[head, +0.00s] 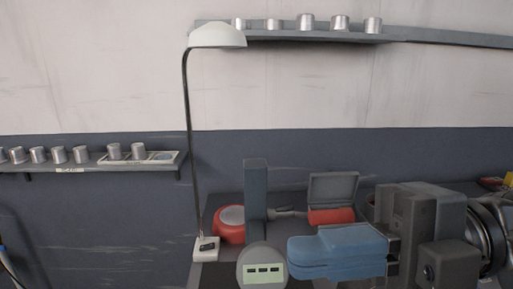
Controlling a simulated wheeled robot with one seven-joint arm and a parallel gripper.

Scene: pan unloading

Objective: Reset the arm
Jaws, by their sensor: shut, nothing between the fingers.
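My gripper (293,257) reaches in from the lower right, with its blue fingers pointing left. The fingers lie together, shut and empty. Behind it and to the left, a round red pan-like item (228,232) with a pale grey top stands on the dark worktop. A grey upright post with a round base and a pale display panel (263,272) stands between that item and my gripper. A red cylinder (331,216) lies behind my gripper, in front of an open grey case (333,187). My gripper and arm hide part of the worktop.
A tall lamp (217,36) rises from a white base (206,247) left of the red item. A wall shelf (90,167) at left and an upper shelf (300,38) hold several metal cups. The space above my gripper looks clear.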

